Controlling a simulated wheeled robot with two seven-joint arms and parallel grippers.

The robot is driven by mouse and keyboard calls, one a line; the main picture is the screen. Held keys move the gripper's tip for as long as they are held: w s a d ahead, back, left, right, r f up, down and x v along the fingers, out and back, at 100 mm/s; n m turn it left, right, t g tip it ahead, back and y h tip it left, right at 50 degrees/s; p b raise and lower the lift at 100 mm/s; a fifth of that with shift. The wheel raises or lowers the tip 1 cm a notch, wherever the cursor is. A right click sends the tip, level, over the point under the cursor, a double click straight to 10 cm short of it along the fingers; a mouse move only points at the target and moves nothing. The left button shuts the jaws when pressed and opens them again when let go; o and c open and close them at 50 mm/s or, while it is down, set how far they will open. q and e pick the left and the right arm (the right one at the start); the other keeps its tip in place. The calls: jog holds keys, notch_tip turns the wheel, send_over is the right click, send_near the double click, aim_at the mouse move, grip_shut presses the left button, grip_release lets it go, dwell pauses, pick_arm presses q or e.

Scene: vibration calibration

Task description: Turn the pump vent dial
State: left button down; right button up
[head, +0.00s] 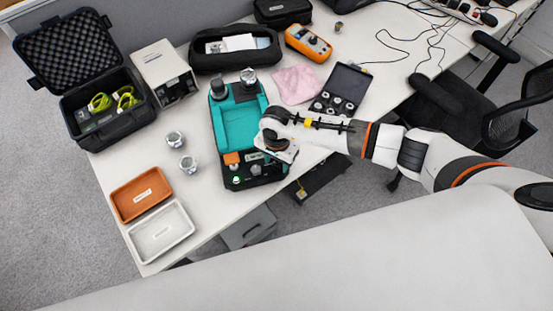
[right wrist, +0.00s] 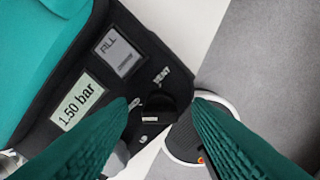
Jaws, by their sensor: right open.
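The teal and black pump (head: 236,125) stands on the table in the head view. Its black panel also shows in the right wrist view (right wrist: 115,85), with a 1.50 bar readout (right wrist: 77,103), a FILL label and a VENT label (right wrist: 161,76). The black vent dial (right wrist: 152,103) is just below the VENT label. My right gripper (head: 277,148) is over the pump's near right corner. In the right wrist view its teal fingers (right wrist: 160,106) are spread apart, with the dial between their tips. I cannot tell whether they touch it. My left gripper is not in view.
Two metal fittings (head: 188,165) and orange (head: 141,193) and white (head: 161,232) trays are left of the pump. A black open case (head: 105,105), a pink cloth (head: 295,85), an orange meter (head: 308,43) and an open adapter box (head: 340,90) stand around it. A chair (head: 510,100) is at right.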

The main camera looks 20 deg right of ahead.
jog(key=shift+c, duration=0.4)
grip_shut()
jog(key=m+b, duration=0.2)
jog(key=m, duration=0.1)
jog(key=shift+f, duration=0.15)
jog(key=m+b, duration=0.2)
jog(key=m, duration=0.3)
jog(key=shift+m+b, duration=0.3)
jog(key=shift+b, duration=0.1)
jog(key=m+b, duration=0.2)
jog(key=m, duration=0.2)
jog(key=shift+m, duration=0.3)
jog(key=m+b, duration=0.1)
jog(key=m, duration=0.3)
jog(key=shift+m, duration=0.3)
